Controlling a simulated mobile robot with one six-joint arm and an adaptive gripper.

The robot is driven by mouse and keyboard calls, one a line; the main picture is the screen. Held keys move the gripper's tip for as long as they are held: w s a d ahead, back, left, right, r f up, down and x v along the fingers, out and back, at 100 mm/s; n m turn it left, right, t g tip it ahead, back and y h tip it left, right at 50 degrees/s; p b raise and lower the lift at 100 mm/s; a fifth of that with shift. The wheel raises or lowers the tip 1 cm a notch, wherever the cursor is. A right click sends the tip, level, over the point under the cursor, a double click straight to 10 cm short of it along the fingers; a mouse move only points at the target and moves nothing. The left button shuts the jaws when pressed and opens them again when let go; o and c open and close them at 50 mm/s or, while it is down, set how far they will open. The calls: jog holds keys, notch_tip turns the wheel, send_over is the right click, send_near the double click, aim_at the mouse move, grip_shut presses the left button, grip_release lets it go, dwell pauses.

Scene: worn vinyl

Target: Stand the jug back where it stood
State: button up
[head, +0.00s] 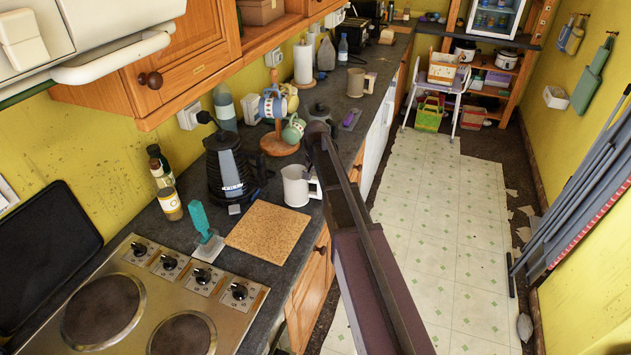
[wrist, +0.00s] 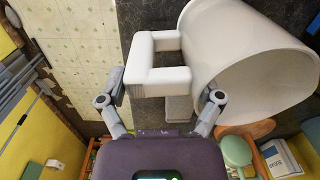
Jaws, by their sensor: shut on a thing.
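The jug (head: 296,187) is white with a squared handle on its right side, in the head view over the counter's front edge area, beside the cork board. It fills the upper right of the wrist view (wrist: 245,50), its open mouth partly facing the camera. My gripper (wrist: 162,88) is shut on the jug's handle, with one finger at each side of it. In the head view my dark arm reaches up from the bottom, and my fingers cannot be made out there. Whether the jug's base touches the counter I cannot tell.
A dark kettle (head: 230,168) stands left of the jug. A wooden mug tree (head: 278,146) with several mugs is behind it. The floor aisle (head: 440,220) is open.

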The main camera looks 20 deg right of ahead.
jog(key=o, duration=1.1)
jog(key=shift+r+p, duration=0.4)
jog(key=shift+r+p, duration=3.5)
jog(key=shift+r, duration=0.1)
jog(key=s+a+f+n+b, duration=0.1)
jog(key=s+a+n, duration=0.1)
jog(key=s, duration=0.6)
jog(key=s+a+f+n+b, duration=0.1)
jog(key=s+f+n+b, duration=0.1)
jog(key=s, duration=0.7)
jog(key=s+a+f+n+b, duration=0.1)
jog(key=s+a+f+b, duration=0.1)
jog(key=s, duration=0.7)
jog(key=shift+a+f+n, duration=0.25)
jog(key=shift+a+n, duration=0.1)
jog(key=shift+n, duration=0.05)
jog(key=shift+w, duration=0.1)
